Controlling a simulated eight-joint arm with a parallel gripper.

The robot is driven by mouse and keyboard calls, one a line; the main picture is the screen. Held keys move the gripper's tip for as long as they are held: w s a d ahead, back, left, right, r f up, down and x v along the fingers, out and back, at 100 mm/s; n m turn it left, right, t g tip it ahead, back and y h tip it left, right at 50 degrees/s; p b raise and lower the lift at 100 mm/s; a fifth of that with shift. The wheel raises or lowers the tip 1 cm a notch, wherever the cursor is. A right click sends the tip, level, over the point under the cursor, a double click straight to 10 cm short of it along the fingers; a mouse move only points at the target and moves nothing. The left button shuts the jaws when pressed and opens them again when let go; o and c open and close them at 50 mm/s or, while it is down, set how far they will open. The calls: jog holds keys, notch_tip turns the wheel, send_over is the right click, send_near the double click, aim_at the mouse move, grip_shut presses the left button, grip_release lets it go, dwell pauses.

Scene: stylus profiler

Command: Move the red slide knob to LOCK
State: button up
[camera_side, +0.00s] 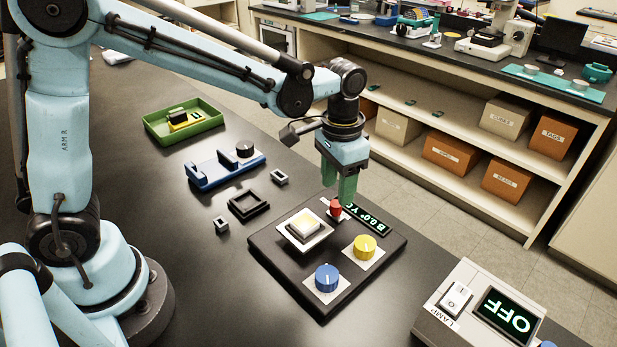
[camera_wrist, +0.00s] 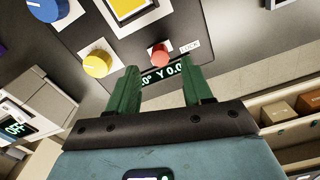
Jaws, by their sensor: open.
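The red slide knob (camera_side: 336,208) stands on the black control panel (camera_side: 285,282), near its back edge and beside the green-lit display (camera_side: 368,219). In the wrist view the red knob (camera_wrist: 160,55) lies just beyond my fingertips, roughly midway between them, with a white LOCK label (camera_wrist: 189,46) to its right. My gripper (camera_side: 343,198) has green fingers pointing down above the knob. In the wrist view my gripper (camera_wrist: 158,72) is open, with a clear gap between the fingers. I cannot tell the exact height gap to the knob. The knob's slot is mostly hidden.
A lamp box (camera_side: 480,304) reading OFF stands at the right. A green tray (camera_side: 183,122), a blue fixture (camera_side: 225,168) and a black square frame (camera_side: 249,205) lie left of the panel.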

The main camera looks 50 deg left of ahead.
aim_at(336, 203)
jog(key=shift+f, duration=2.05)
grip_shut()
